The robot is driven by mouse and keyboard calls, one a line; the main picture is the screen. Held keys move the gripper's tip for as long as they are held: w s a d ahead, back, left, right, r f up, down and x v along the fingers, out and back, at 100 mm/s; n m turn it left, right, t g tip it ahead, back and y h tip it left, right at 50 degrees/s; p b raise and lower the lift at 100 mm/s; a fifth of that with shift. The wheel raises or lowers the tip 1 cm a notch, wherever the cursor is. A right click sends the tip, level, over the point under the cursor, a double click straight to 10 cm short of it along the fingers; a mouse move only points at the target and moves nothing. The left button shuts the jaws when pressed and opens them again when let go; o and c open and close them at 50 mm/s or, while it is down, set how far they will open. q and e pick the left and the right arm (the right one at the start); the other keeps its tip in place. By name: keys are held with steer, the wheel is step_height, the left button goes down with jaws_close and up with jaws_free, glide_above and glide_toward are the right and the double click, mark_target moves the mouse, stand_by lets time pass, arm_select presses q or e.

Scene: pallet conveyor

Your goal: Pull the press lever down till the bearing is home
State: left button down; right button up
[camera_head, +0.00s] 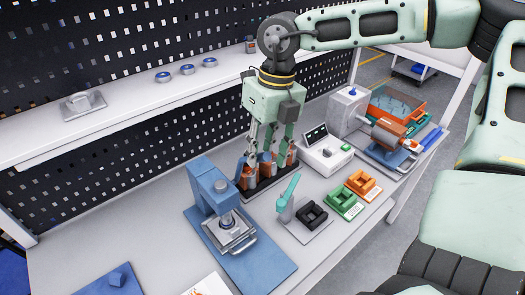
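The blue press (209,190) stands on a blue base plate at the front of the bench. A silver square housing (231,231) sits under its ram. I cannot make out a lever on the press or whether a bearing is in the housing. A teal lever (287,192) stands tilted up on a separate grey base to the right of the press. My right gripper (260,153) points down behind the press, with its fingers apart, in front of or over orange and blue items in a black rack; contact is unclear. My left gripper is out of view.
Several silver-blue rings (187,69) and a grey bearing block (82,104) sit on the white shelf (125,108). Black, green and orange blocks (343,201) and a white device with a screen (323,153) stand right of the press.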

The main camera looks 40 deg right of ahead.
steer(key=shift+a+f, duration=0.15)
steer(key=shift+f, duration=0.65)
jaws_close()
